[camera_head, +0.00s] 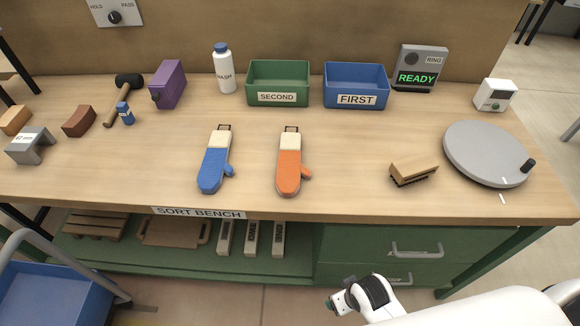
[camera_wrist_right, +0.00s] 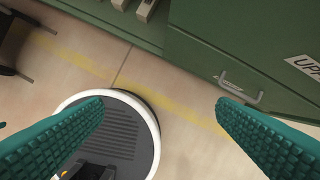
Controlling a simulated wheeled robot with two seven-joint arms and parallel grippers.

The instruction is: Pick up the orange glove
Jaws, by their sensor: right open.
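The orange glove (camera_head: 289,172) lies flat on the wooden bench, with a cream cuff toward the back and its thumb to the right. A blue glove (camera_head: 212,170) of the same form lies to its left, apart from it. In the right wrist view my right gripper (camera_wrist_right: 160,104) is open, its two teal fingers wide apart with nothing between them. It points down at the floor and my round base, beside the green drawers. In the head view part of my right arm shows low in front of the bench. My left gripper is not in view.
A green SECOND bin (camera_head: 278,98) and a blue FIRST bin (camera_head: 356,101) stand behind the gloves. A brush (camera_head: 413,170) and a grey turntable (camera_head: 487,152) are to the right. Bench front edge (camera_head: 330,215) lies between my arm and the gloves. Bench around the gloves is clear.

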